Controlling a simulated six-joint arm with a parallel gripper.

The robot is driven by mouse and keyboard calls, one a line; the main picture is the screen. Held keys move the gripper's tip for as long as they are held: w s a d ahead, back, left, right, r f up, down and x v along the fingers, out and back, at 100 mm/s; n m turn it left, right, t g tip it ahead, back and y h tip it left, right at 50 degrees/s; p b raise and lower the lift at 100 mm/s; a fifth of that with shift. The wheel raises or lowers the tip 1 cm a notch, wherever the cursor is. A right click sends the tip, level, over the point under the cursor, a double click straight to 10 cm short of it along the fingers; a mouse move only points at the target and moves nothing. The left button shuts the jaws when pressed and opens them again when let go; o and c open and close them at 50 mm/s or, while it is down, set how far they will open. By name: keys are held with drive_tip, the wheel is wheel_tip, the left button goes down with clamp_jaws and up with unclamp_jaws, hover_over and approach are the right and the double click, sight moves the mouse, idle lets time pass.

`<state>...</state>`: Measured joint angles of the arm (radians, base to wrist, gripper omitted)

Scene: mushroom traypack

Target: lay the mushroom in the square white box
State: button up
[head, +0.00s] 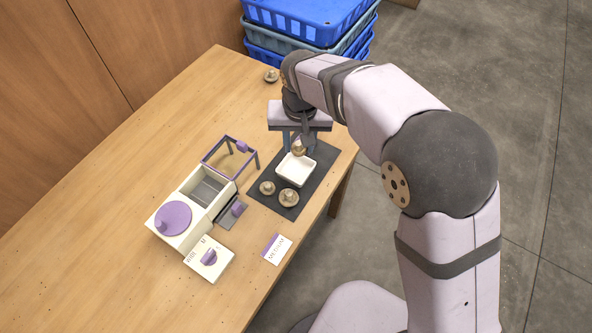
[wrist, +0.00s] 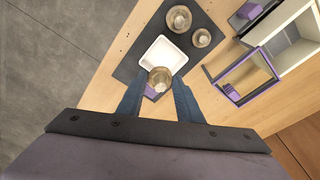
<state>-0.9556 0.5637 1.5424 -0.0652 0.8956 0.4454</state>
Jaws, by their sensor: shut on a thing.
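My gripper (head: 297,146) is shut on a brown mushroom (head: 299,149), holding it upright above the back edge of the square white box (head: 285,176). In the wrist view, the mushroom (wrist: 159,79) sits between my two blue fingers (wrist: 158,88) and overlaps the near edge of the box (wrist: 147,54). The box looks empty, and it stands on a dark mat (head: 313,178). The mushroom's exact height above the box is hard to tell.
Two more mushrooms (head: 267,187) (head: 289,197) stand on the mat in front of the box. Another mushroom (head: 271,75) is on the table's far end. A white machine with a purple disc (head: 173,218) and a purple frame (head: 229,155) stand left. Blue crates (head: 305,22) are behind.

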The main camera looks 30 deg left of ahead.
sight(296, 171)
drive_tip(key=shift+a+f+n, duration=0.1)
drive_tip(key=shift+f+n, duration=0.15)
drive_tip(key=shift+n, duration=0.25)
drive_tip(key=shift+w+a+n, duration=0.15)
drive_tip(key=shift+a+n, duration=0.2)
drive_tip(key=shift+n, duration=0.55)
drive_tip(key=shift+f+p, duration=1.1)
drive_tip(key=shift+f, duration=3.85)
drive_tip(key=shift+f, duration=0.15)
drive_tip(key=o, duration=0.4)
drive_tip(key=shift+o, duration=0.3)
